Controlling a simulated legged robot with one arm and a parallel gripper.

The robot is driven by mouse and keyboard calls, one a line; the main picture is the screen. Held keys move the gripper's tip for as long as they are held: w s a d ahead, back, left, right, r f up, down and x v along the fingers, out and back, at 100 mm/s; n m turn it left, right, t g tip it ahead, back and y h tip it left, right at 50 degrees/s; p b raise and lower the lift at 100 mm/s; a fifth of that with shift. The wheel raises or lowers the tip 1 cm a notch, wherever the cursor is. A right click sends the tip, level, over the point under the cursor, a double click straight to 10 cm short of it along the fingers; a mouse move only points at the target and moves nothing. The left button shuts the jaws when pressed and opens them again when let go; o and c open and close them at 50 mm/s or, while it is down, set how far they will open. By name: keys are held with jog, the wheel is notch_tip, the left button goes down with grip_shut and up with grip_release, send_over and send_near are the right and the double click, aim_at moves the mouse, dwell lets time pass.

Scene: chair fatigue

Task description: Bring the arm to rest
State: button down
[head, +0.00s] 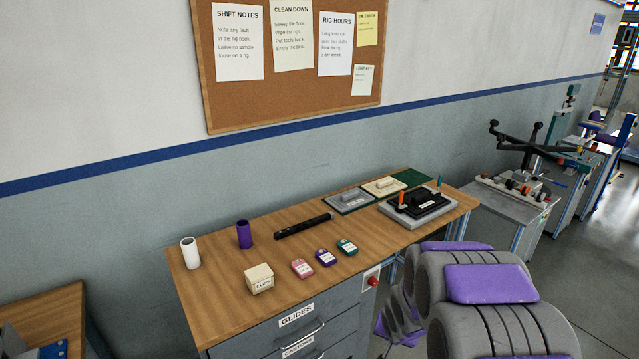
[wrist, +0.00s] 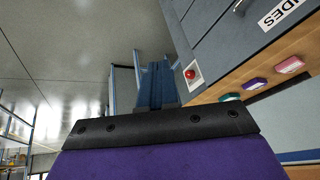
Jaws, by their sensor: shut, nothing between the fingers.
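My gripper (wrist: 155,127) shows in the wrist view as a purple body with a black, bolted edge across the bottom. It is shut with nothing held. In the head view, my arm (head: 490,285), grey with purple pads, is folded at the lower right, in front of the bench's right end. The gripper's fingertips are not clearly seen in the head view.
The wooden workbench (head: 225,300) holds a white cylinder (head: 190,253), purple cylinder (head: 244,234), black bar (head: 304,226), clips box (head: 259,279), small coloured packs (head: 323,257) and black fixture (head: 417,205). A red button (head: 373,281) is on its front. Open floor (head: 590,260) lies right.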

jog(key=s+a+r+n+g, duration=0.1)
jog(key=s+r, duration=0.4)
jog(key=s, duration=0.7)
jog(key=s+a+r+n+g, duration=0.1)
jog(key=s+r, duration=0.5)
jog(key=s, duration=0.6)
jog(key=s+a+r+n+g, duration=0.1)
jog(key=s+r+g, duration=0.4)
jog(key=s, duration=0.8)
jog(key=shift+a+r+n+y, duration=0.3)
jog(key=shift+r+n, duration=0.25)
jog(key=shift+n, duration=0.15)
